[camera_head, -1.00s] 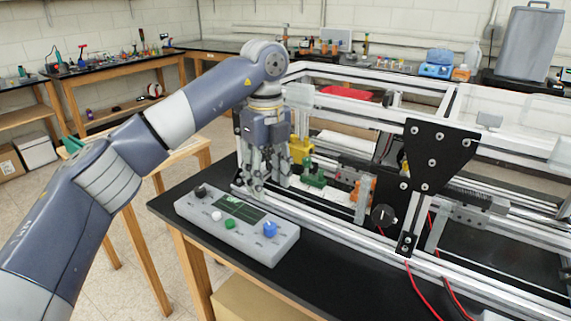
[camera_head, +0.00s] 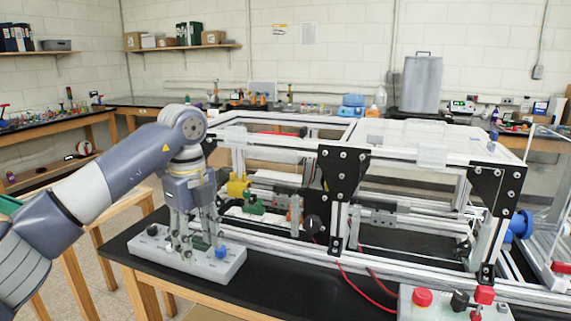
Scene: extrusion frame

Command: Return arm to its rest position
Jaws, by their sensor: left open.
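My left arm comes in from the left. My left gripper (camera_head: 195,246) points down with its fingers apart and nothing seen between them. It is in front of the extrusion frame (camera_head: 270,247), over the grey control box (camera_head: 228,266) with a blue knob (camera_head: 221,252) and a black knob (camera_head: 152,230). The fingers hide part of the box's screen; I cannot tell whether they touch it. My right arm and gripper do not show.
Yellow (camera_head: 238,186) and green (camera_head: 254,204) parts sit inside the frame, right of my gripper. A second control box (camera_head: 440,311) with red buttons is at the lower right. Red cables (camera_head: 362,285) hang over the black table (camera_head: 285,287). A grey canister (camera_head: 421,84) stands behind.

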